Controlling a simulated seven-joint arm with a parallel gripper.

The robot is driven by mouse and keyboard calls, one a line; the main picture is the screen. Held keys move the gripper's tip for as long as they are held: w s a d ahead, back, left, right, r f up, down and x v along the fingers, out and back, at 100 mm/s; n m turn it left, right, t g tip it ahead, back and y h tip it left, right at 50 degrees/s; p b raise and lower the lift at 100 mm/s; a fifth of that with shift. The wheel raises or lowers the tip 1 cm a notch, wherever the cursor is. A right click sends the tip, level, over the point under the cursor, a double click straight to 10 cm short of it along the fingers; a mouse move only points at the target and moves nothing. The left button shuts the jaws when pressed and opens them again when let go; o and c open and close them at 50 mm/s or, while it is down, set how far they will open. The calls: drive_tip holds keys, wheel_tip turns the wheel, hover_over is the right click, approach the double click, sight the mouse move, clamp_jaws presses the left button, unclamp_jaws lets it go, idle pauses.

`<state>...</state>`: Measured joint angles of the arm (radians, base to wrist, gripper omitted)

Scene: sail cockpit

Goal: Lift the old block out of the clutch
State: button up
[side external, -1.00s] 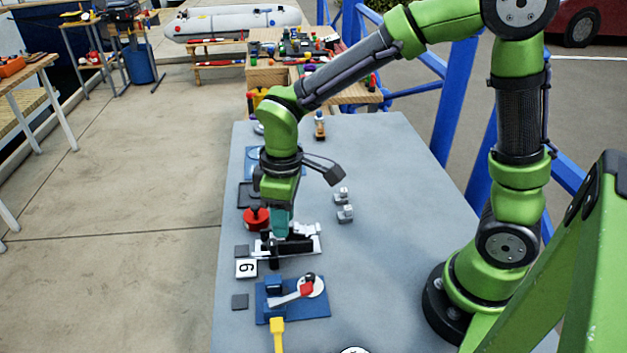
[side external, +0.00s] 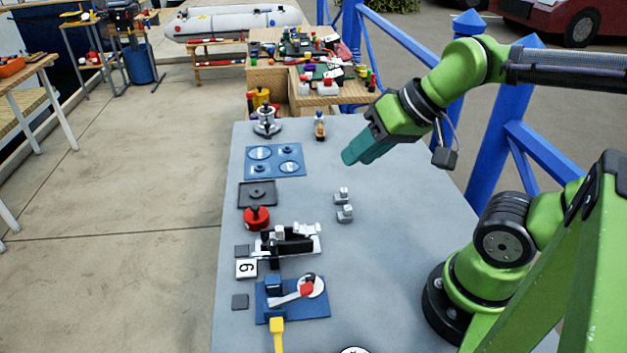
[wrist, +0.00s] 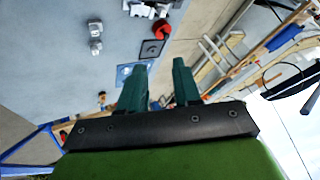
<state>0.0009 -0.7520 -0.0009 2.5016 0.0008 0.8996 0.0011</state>
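The clutch (side external: 300,243), a black and silver-white device, sits on the grey table near its left edge. A small grey piece (side external: 279,232) shows at the top of its black body; I cannot tell for sure whether it is the old block. Part of the clutch shows at the top edge of the wrist view (wrist: 140,9). Two small grey metal blocks (side external: 343,195) (side external: 345,213) stand on the table right of the clutch. My gripper (side external: 352,158) is raised above the table, well away from the clutch. In the wrist view its teal fingers (wrist: 162,75) are apart, with nothing visible between them.
A red knob (side external: 257,219), a dark square tray (side external: 258,193) and a blue plate (side external: 274,161) line the table's left side behind the clutch. A blue base with a lever (side external: 315,305) and a white tile marked 6 (side external: 246,268) are nearer.

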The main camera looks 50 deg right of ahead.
idle(0.4)
drive_tip(key=n+g+h, duration=0.2)
drive_tip(key=n+g, duration=0.5)
drive_tip(key=n, duration=0.6)
hover_over(277, 228)
wheel_tip(277, 228, down, 4)
wheel_tip(277, 228, down, 16)
drive_tip(key=shift+s+f, duration=0.1)
drive_tip(key=shift+f, duration=0.05)
drive_tip(key=shift+c, duration=0.6)
clamp_jaws()
